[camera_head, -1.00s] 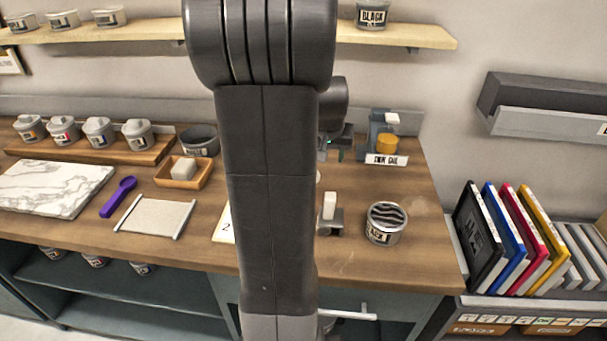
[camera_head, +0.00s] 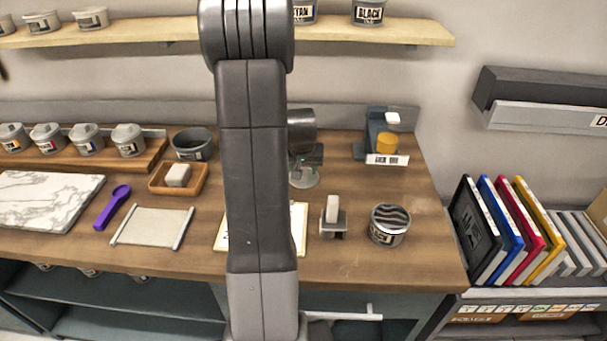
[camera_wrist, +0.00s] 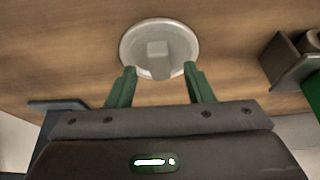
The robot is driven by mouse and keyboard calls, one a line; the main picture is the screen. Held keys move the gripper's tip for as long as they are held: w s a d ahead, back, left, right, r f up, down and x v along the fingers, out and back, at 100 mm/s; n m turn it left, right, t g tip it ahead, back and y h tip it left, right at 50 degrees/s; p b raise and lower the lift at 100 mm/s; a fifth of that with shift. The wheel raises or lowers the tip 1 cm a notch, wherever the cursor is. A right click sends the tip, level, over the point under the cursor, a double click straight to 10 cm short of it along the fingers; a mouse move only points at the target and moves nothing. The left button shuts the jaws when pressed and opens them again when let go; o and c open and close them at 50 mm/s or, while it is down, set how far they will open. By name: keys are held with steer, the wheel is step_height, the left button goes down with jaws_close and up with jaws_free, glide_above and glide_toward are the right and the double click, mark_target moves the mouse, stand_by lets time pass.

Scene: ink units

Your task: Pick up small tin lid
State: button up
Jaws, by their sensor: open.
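The small tin lid is a pale grey disc with a square knob on top. It lies on the wooden counter in the wrist view (camera_wrist: 160,32), just beyond my fingertips. In the head view the lid (camera_head: 304,180) shows partly, beside and below my wrist. My gripper (camera_wrist: 160,72) is open, with its two green fingers apart and nothing between them. The fingertips are at the lid's near edge; I cannot tell whether they touch it. In the head view my arm hides most of the gripper.
A tin with wavy black stripes (camera_head: 390,224) and a small white-handled block (camera_head: 333,216) stand to the right. A grey stand with a yellow piece (camera_head: 387,142) is at the back. A paper sheet (camera_head: 299,228) lies partly behind my arm. The counter (camera_head: 410,190) is clear at right.

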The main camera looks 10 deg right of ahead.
steer(key=shift+w+f, duration=0.25)
steer(key=shift+f, duration=0.45)
jaws_close()
